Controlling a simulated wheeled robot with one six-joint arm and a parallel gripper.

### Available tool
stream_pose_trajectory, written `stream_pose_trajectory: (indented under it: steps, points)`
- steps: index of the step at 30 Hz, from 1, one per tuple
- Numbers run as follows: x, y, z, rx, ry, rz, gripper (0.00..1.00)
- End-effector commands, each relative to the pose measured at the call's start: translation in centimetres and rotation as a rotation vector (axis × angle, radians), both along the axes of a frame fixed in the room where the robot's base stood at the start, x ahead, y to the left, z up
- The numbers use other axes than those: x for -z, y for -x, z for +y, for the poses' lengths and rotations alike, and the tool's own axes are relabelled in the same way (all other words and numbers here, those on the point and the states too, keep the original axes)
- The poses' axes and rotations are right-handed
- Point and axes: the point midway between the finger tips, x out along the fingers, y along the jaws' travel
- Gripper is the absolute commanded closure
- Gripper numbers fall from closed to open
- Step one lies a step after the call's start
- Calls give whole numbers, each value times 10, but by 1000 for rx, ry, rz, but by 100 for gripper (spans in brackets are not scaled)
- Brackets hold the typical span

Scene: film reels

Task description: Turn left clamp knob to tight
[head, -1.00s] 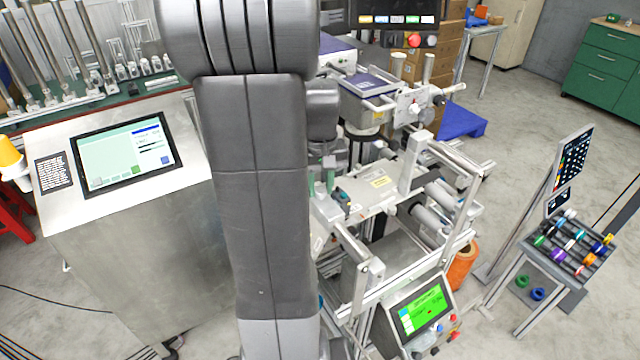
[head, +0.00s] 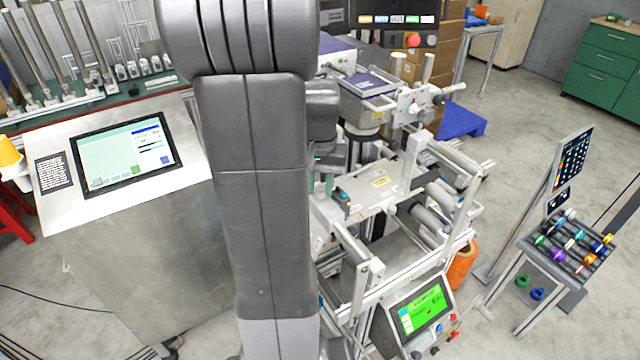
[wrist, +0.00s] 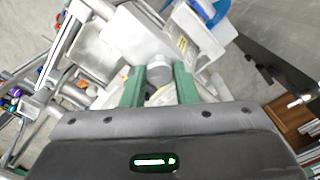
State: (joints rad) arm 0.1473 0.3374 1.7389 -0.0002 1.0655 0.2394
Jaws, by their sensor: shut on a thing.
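In the wrist view, a round grey knob (wrist: 159,73), likely the left clamp knob, sits between the two green fingers of my gripper (wrist: 159,85). The gripper is shut on it, one finger on each side. In the head view my gripper (head: 320,183) shows as green fingers at the left end of the pale splice table (head: 375,187). The knob is hidden there by my arm and fingers. I cannot read the knob's turn from these frames.
A dark switch-like part with a blue-green top (head: 342,197) stands close to the right of my gripper. Metal rails and rollers (head: 440,195) lie further right. A green-lit screen (head: 422,305) is at the front. A steel cabinet with a touch panel (head: 125,155) stands left.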

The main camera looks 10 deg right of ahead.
Motion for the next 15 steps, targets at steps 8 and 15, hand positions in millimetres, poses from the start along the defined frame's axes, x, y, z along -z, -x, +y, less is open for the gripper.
stream_pose_trajectory:
  steps: [8,15]
  points:
    - [-1,0,0,1,1,-2,71]
    - [0,0,0,0,0,-1,51]
